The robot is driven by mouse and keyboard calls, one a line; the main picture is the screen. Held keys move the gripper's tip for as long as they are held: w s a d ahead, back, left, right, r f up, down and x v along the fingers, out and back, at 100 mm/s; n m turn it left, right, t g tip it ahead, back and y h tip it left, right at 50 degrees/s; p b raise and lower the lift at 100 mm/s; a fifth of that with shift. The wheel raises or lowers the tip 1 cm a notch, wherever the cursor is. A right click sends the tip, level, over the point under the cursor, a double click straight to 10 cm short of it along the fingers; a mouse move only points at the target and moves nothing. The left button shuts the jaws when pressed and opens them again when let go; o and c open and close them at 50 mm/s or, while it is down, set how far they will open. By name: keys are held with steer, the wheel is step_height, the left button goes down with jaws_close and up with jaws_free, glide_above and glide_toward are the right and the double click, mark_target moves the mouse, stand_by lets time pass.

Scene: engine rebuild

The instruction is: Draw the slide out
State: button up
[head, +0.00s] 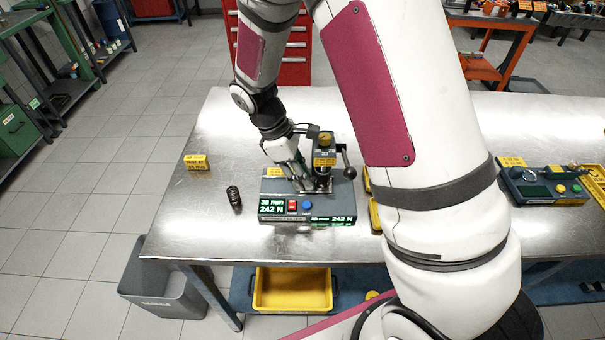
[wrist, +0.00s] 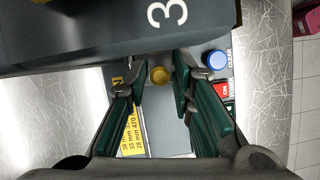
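The spring tester (head: 335,206) stands on the metal bench, its display reading 38 mm and 242 N, with a red and a blue button. It has a dark upper head (head: 324,150) with a lever at the right. In the wrist view a small brass knob (wrist: 159,75) shows below the dark part marked 3 (wrist: 110,30); I cannot tell whether it belongs to the slide. My gripper (head: 308,183) is low over the tester. In the wrist view its green-padded fingers (wrist: 158,78) stand apart on either side of the knob, with gaps showing. Nothing is visibly held.
A dark coil spring (head: 234,198) stands left of the tester, near a yellow label block (head: 196,162). Another device (head: 545,190) is at the bench's right. A grey bin (head: 165,285) and yellow tray (head: 292,290) are below. The bench's left is mostly clear.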

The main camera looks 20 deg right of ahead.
jaws_close()
steer(key=w+a, duration=0.1)
steer(key=a, duration=0.1)
steer(key=w+a+b, duration=0.1)
steer(key=a, duration=0.2)
steer(key=w+a+b, duration=0.1)
steer(key=a, duration=0.2)
steer(key=shift+w, duration=0.3)
steer(key=shift+w+a, duration=0.1)
steer(key=shift+a, duration=0.25)
jaws_free()
steer(key=shift+a, duration=0.1)
steer(key=v, duration=1.2)
